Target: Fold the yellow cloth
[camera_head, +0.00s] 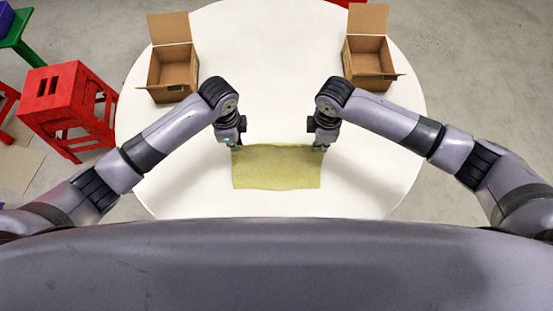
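The yellow cloth (276,167) lies spread as a rough rectangle on the white round table (262,55), near the table's front. Its surface shows slight wrinkles. My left gripper (235,147) points down at the cloth's far left corner. My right gripper (320,147) points down at the cloth's far right corner. The fingertips of both are small and partly hidden by the wrists, so I cannot tell whether they grip the cloth.
Open cardboard boxes stand on the table at the back left (173,70) and back right (367,58). A red stool (62,98) stands on the floor at the left. The table's middle between the boxes is clear.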

